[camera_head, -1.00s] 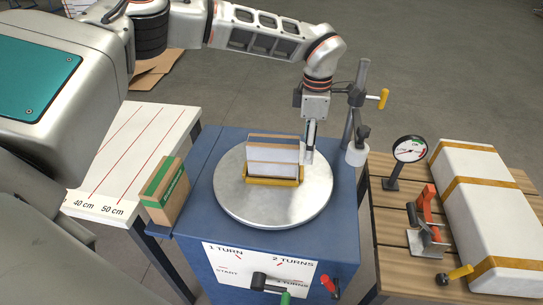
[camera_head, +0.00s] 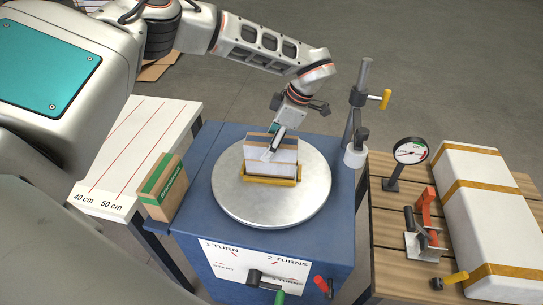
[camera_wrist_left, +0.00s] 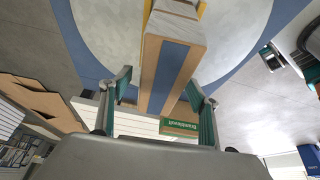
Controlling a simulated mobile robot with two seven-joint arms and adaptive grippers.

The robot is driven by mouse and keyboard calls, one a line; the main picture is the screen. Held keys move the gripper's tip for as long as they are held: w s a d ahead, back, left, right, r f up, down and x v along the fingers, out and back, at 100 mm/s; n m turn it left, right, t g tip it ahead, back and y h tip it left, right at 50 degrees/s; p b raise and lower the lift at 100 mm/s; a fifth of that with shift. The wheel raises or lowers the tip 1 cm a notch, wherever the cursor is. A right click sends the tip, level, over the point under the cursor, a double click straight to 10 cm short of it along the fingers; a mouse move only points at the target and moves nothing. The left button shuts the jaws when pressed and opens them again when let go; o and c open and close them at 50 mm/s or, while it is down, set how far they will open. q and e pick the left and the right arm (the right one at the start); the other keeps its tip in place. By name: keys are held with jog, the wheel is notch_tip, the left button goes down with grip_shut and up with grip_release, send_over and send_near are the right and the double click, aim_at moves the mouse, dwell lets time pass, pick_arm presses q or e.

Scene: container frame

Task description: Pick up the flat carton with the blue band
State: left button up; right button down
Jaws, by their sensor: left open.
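The flat carton with the blue band (camera_head: 286,157) stands upright on edge in a yellow holder (camera_head: 285,182) on the round grey turntable (camera_head: 232,200). Its blue-banded narrow side also shows in the left wrist view (camera_wrist_left: 171,66). My left gripper (camera_head: 270,150) is over the carton in the head view, covering part of it. In the left wrist view its two fingers are spread, one on each side of the carton, with visible gaps. My right gripper is not in view.
A carton with a green band (camera_head: 163,188) stands at the blue stand's left corner. A post with a yellow knob (camera_head: 356,110) rises at the back right. A dial gauge (camera_head: 410,151), a red clamp (camera_head: 427,215) and a long white package (camera_head: 485,220) occupy the wooden table.

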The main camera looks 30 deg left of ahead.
pick_arm(q)
jog(key=x, duration=0.4)
jog(key=shift+s+f, duration=0.1)
jog(key=shift+f+p, duration=0.3)
jog(key=shift+p, duration=0.1)
dwell(0.4)
jog(key=shift+c, duration=0.3)
jog(key=c, duration=1.3)
jog(key=shift+c, duration=0.8)
jog(key=shift+r, duration=0.15)
